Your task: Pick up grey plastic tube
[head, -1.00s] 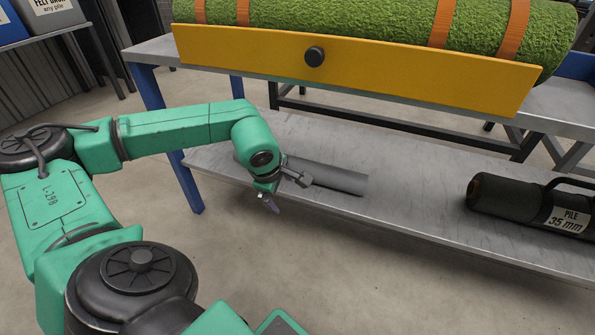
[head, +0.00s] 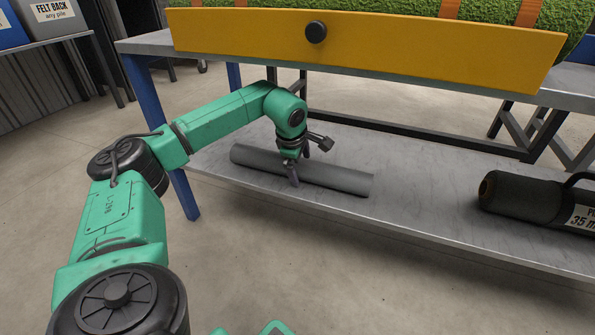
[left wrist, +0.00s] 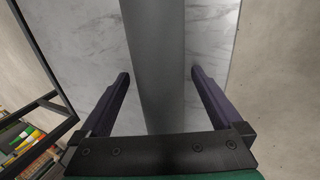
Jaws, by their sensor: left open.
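The grey plastic tube (head: 338,177) lies on its side on the lower metal shelf (head: 420,214) of the workbench. My left gripper (head: 302,170) is at the tube, left of its middle, pointing down. Its fingers are open. In the left wrist view the tube (left wrist: 154,60) runs up between the two fingers of the gripper (left wrist: 158,95), with a gap on each side. My right gripper is not in view.
A dark cylinder with a handle (head: 525,197) and a "35 mm" label lies on the shelf at right. Above, a yellow board (head: 400,38) fronts a green turf roll (head: 400,7). A blue leg (head: 160,120) stands at the shelf's left end. Shelf between tube and cylinder is clear.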

